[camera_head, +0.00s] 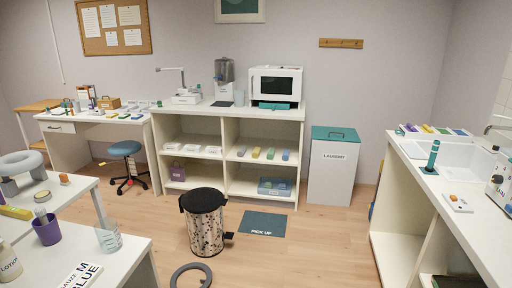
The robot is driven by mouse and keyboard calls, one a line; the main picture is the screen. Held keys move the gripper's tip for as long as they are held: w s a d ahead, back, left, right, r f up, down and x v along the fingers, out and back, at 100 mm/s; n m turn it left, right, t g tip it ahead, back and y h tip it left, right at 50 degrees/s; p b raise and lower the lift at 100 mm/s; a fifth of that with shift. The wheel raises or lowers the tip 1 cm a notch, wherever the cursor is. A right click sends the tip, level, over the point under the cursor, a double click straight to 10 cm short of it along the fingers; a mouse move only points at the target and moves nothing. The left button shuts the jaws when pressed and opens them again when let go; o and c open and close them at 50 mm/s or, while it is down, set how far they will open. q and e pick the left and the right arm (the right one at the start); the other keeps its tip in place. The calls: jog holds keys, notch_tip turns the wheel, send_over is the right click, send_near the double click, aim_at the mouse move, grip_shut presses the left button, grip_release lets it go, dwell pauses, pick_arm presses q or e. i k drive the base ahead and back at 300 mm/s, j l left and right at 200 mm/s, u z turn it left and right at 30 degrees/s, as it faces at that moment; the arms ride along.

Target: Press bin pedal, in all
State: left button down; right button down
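A round bin (206,226) with a speckled light body and a black top stands on the wooden floor, left of the middle of the head view. A small dark pedal (229,236) sticks out low on its right side. I cannot tell for certain whether the lid is shut. Neither of my grippers shows in this view, and nothing is seen touching the bin or the pedal.
A dark ring (192,274) lies on the floor in front of the bin. A green "PICK UP" mat (262,224) lies right of it. A white shelf unit (228,116) stands behind, a white table (140,249) at near left, a sink counter (425,165) at right. Floor right of the mat is clear.

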aim_at(229, 235)
jog(key=i+z, duration=0.45)
jog(key=i, duration=0.9)
jog(key=i+u, duration=0.3)
jog(key=i, duration=0.3)
jog(key=i+l+u, duration=0.3)
jog(key=i, duration=0.25)
jog(key=i+u, duration=0.4)
jog(key=i+l+u, duration=0.15)
jog(key=u, duration=0.2)
jog(key=i+l+u, duration=0.25)
jog(key=i+u, duration=0.15)
